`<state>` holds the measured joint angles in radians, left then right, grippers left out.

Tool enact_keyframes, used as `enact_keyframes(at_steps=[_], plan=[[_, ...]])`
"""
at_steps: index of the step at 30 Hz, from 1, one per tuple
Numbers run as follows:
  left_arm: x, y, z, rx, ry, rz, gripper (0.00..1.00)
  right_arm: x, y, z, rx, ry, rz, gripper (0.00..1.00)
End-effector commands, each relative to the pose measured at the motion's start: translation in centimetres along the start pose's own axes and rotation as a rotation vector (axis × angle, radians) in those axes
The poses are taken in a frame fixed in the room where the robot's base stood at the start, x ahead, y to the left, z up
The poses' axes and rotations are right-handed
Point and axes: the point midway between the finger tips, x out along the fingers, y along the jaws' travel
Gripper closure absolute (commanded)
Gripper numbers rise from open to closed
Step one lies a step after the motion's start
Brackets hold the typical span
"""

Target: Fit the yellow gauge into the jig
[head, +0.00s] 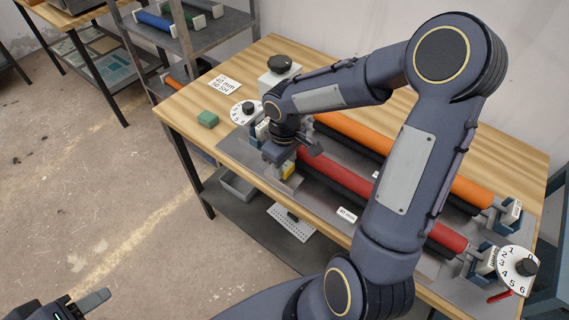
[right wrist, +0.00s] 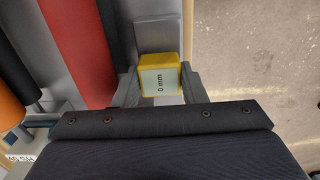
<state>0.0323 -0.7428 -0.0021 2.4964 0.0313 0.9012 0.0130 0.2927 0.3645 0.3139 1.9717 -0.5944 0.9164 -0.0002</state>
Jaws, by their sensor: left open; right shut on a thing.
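The yellow gauge (head: 289,172) is a small block; its pale face reads "0 mm" in the right wrist view (right wrist: 160,80). My right gripper (right wrist: 158,88) is shut on it, one finger on each side, at the front-left edge of the machine. A grey metal block (head: 287,185), possibly the jig, is just below the gauge in the head view; a grey block (right wrist: 157,32) also lies right beyond it in the right wrist view. I cannot tell whether gauge and block touch. My left gripper (head: 84,304) is open and empty at the lower left, over the floor.
A red roller (head: 340,176) and an orange roller (head: 450,180) lie along the machine. Numbered dials stand at its left (head: 241,114) and right (head: 513,279) ends. A shelf rack (head: 228,25) stands behind left.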

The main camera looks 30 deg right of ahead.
Motion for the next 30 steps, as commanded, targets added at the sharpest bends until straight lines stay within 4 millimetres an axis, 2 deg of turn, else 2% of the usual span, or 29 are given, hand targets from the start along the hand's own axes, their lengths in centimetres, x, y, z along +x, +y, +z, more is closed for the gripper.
enact_keyframes(at_steps=[15,16,18,26,30], plan=[[0.7,-0.3,0.3,0.000,0.000,0.000,0.48,1.3,0.0,0.0,0.000,0.002,0.001,0.86],[0.6,-0.3,0.3,0.000,0.000,0.000,0.48,1.3,0.0,0.0,0.000,0.002,0.001,0.61],[0.5,-0.2,0.3,0.000,0.000,0.000,0.48,1.1,0.0,0.0,0.000,0.002,0.000,0.53],[0.5,-0.2,0.2,0.000,0.000,0.000,0.48,1.1,0.0,0.0,0.000,0.001,0.000,0.53],[-0.4,0.2,-0.2,0.000,0.000,0.000,0.48,-0.1,0.0,0.0,0.000,0.002,0.000,0.53]])
